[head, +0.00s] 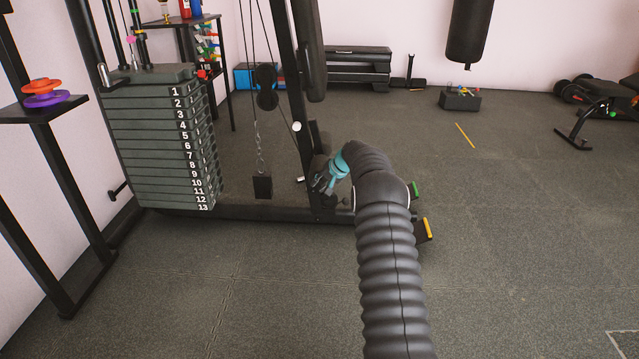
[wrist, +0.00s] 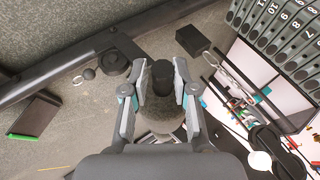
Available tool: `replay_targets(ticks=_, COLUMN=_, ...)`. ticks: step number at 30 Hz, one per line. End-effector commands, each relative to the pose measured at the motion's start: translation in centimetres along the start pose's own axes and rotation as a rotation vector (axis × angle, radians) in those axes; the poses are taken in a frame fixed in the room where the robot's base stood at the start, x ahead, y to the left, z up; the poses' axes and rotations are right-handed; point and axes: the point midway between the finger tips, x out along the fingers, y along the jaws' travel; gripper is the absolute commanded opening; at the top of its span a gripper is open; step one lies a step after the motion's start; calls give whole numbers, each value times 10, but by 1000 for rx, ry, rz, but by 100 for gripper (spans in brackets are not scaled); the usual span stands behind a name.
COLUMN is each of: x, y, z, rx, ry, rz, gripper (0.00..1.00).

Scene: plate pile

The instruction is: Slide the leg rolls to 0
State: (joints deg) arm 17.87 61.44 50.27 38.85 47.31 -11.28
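My gripper (head: 330,176) is beside the black upright of the cable machine (head: 296,95), low down near its base beam. In the wrist view my gripper (wrist: 161,68) has its two fingers apart, with a dark cylindrical piece (wrist: 162,75) between them. A thin gap seems to show beside the piece, so I see no clear grip. Below it a rounded grey-black form (wrist: 165,115) is partly hidden by the fingers. I cannot tell for sure which parts are the leg rolls, and no 0 mark is readable.
The numbered weight stack (head: 165,135) stands at left. A small hanging black weight (head: 262,186) is on the cable. A side stand (head: 40,108) holds coloured plates (head: 45,92). A punching bag (head: 468,30) hangs behind.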

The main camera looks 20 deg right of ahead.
Motion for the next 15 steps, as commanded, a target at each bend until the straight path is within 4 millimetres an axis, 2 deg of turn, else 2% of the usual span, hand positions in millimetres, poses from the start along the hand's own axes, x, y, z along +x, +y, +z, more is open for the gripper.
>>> replay_targets(ticks=1, x=8, y=10, z=7, rx=8, ry=-16, rz=8, gripper=40)
replay_targets(ticks=2, x=8, y=10, z=7, rx=8, ry=-15, rz=8, gripper=47)
replay_targets(ticks=15, x=5, y=0, z=4, rx=1, ry=-7, rz=1, gripper=48)
